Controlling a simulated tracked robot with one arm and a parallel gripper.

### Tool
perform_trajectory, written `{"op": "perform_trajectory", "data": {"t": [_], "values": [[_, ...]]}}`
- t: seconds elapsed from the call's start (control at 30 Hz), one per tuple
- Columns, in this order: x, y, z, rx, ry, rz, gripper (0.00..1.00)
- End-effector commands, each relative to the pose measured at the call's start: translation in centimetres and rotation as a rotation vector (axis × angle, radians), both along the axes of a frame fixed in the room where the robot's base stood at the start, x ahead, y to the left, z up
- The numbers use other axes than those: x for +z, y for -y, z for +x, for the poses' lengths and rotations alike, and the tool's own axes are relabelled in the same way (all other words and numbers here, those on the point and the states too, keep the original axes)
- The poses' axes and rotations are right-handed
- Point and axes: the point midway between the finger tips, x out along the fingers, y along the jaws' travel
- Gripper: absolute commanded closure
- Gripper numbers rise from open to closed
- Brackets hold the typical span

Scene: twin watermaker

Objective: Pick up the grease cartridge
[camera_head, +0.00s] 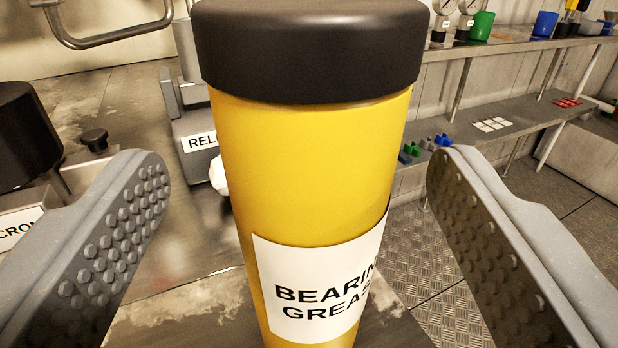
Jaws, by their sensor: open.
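The grease cartridge (310,170) is a yellow cylinder with a black cap and a white label reading "BEARING GREASE". It stands large in the middle of the view, slightly tilted in the picture, and its bottom is cut off by the lower edge. My gripper (298,170) is open, with one studded grey finger on each side of the cartridge. Gaps show between the cartridge and both fingers, so neither appears to touch it.
A worn metal surface (180,310) lies below and left. A black knob (95,138), a dark round part (25,135) and a block labelled "REL" (196,142) are at left. A metal handle (110,38) is at the back. Shelves (500,125) with small items and cups stand at right.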

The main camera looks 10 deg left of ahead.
Motion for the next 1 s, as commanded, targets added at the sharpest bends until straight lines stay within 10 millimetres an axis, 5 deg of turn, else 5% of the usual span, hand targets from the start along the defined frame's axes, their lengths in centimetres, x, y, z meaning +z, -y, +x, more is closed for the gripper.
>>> {"op": "perform_trajectory", "data": {"t": [0.5,0.87,1.0], "values": [[-0.4,-0.1,4.7,-0.002,0.001,0.002,0.28],[-0.4,-0.2,5.3,-0.001,0.0,0.001,0.28],[-0.4,-0.2,5.3,-0.001,-0.001,0.0,0.64]]}}
